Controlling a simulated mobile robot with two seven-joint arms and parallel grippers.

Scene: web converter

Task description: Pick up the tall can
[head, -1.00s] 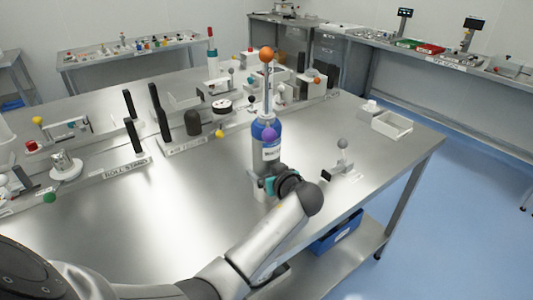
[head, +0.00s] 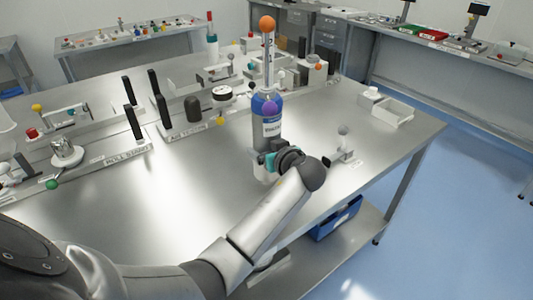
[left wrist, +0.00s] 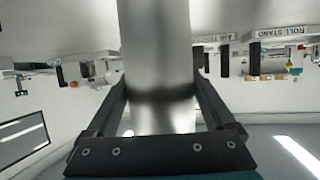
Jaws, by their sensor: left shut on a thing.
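My left gripper (head: 268,160) is shut on the lower part of the can. In the left wrist view a smooth grey cylinder, the can (left wrist: 158,70), fills the space between the two fingers (left wrist: 158,110). The can's lower end is partly hidden by the gripper. My right gripper is not in view.
A small stand with a grey knob (head: 343,130) sits just right of my gripper, with a white tray (head: 392,112) beyond. Black posts (head: 133,122) and a roll stand stand at left. The table's front left (head: 110,205) is bare.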

